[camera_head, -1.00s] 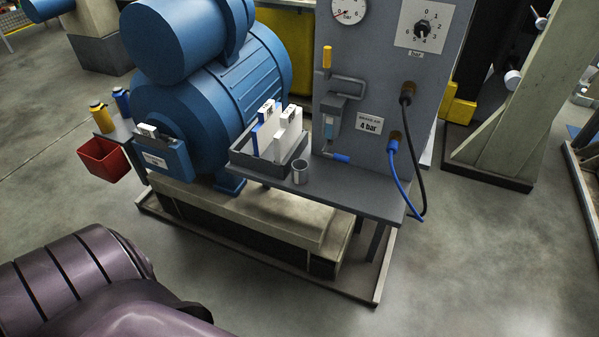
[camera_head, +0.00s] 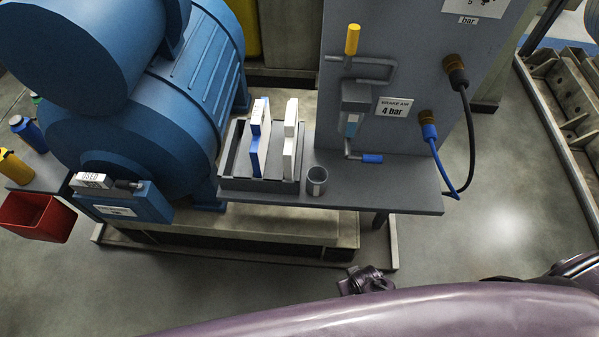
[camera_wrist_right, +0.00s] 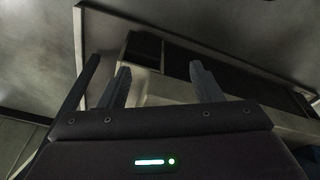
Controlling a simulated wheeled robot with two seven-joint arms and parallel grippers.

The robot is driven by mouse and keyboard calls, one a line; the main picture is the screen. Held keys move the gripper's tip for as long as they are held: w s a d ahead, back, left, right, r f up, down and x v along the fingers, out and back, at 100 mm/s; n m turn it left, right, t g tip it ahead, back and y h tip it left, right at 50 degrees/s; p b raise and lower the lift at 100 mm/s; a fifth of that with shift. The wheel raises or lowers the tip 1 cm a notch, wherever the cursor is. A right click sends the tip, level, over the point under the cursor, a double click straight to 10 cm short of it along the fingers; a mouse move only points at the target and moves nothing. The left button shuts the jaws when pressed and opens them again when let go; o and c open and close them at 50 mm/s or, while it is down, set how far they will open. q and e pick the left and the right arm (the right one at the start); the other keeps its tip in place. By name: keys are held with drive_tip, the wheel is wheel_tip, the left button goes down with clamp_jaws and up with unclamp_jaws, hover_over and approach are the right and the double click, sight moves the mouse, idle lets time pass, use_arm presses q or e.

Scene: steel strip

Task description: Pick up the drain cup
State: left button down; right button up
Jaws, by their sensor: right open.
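The drain cup (camera_head: 316,180) is a small grey open-topped cup. In the head view it stands upright on the right part of the grey shelf (camera_head: 385,190), just right of a grey tray. My right gripper (camera_wrist_right: 160,78) shows in the right wrist view with its two fingers apart and nothing between them. That view shows the floor and the low base frame beyond the fingers; the cup is not in it. In the head view, a purple arm of mine crosses the bottom, with a small dark part showing at its upper edge. My left gripper is not in view.
The grey tray (camera_head: 230,183) holds white and blue upright pieces. Behind the cup stands a grey panel (camera_head: 400,60) with a valve, a blue-tipped outlet (camera_head: 370,158) and hoses. A blue motor (camera_head: 130,120) and red bin (camera_head: 35,217) are at left.

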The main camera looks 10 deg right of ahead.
drive_tip(key=w+a+r+t, duration=0.1)
drive_tip(key=w+a+r, duration=0.2)
drive_tip(key=w+r, duration=0.75)
wheel_tip(320, 180, up, 19)
drive_tip(key=m+t, duration=0.3)
hover_over(318, 175)
drive_tip(key=s, duration=0.3)
drive_tip(key=shift+a+b, duration=0.25)
drive_tip(key=shift+b, duration=0.05)
drive_tip(key=shift+w+d+f, duration=0.1)
drive_tip(key=shift+w+f, duration=0.2)
drive_tip(key=shift+f, duration=0.2)
drive_tip(key=p+x, duration=0.1)
drive_tip(key=x, duration=0.3)
drive_tip(key=shift+f, duration=0.1)
drive_tip(key=shift+w+f, duration=0.2)
drive_tip(key=shift+f, duration=0.25)
drive_tip(key=shift+c, duration=0.8)
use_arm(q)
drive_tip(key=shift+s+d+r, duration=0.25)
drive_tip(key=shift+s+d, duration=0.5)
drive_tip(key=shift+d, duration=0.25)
use_arm(e)
drive_tip(key=c, duration=0.5)
